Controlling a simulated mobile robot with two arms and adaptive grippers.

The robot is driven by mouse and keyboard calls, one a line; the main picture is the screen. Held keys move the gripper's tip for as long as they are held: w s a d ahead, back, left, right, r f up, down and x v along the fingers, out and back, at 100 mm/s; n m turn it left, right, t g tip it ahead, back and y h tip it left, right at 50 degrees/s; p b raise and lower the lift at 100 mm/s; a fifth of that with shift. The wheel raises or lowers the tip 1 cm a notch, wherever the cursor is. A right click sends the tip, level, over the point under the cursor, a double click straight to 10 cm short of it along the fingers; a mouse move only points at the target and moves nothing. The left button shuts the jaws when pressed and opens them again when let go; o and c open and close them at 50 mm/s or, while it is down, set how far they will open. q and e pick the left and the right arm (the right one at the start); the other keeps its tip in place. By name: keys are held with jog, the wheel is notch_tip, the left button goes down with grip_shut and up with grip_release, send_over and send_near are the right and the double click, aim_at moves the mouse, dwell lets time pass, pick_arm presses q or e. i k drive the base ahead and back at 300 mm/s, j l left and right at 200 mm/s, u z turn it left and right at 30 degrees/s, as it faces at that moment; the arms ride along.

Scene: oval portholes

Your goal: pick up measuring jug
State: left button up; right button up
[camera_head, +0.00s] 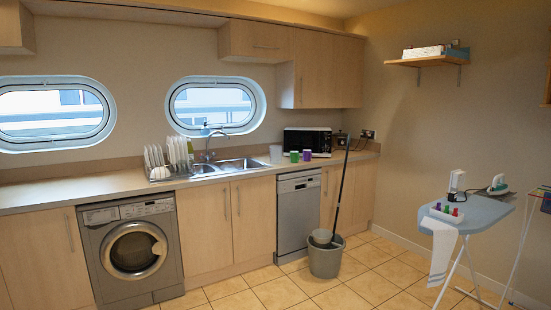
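I cannot single out the measuring jug for certain. A pale grey, open-topped container (275,153) stands upright on the counter between the sink and the microwave and may be it; its handle and markings are too small to tell. A tall white object (456,181) stands on the ironing board at right, and its kind is also unclear. Neither gripper is in view.
Green and purple cups (300,156) stand before the microwave (307,141). A dish rack with plates (168,160) is left of the sink (227,166). A mop bucket (326,258) stands before the dishwasher (298,215). The ironing board (480,212) is at right; tiled floor between is clear.

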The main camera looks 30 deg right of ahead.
aim_at(274, 150)
jog(key=i+l+z, duration=0.2)
jog(key=i, duration=0.15)
jog(key=i+z, duration=0.2)
jog(key=i, duration=0.2)
jog(key=i+z, duration=0.3)
jog(key=i, duration=2)
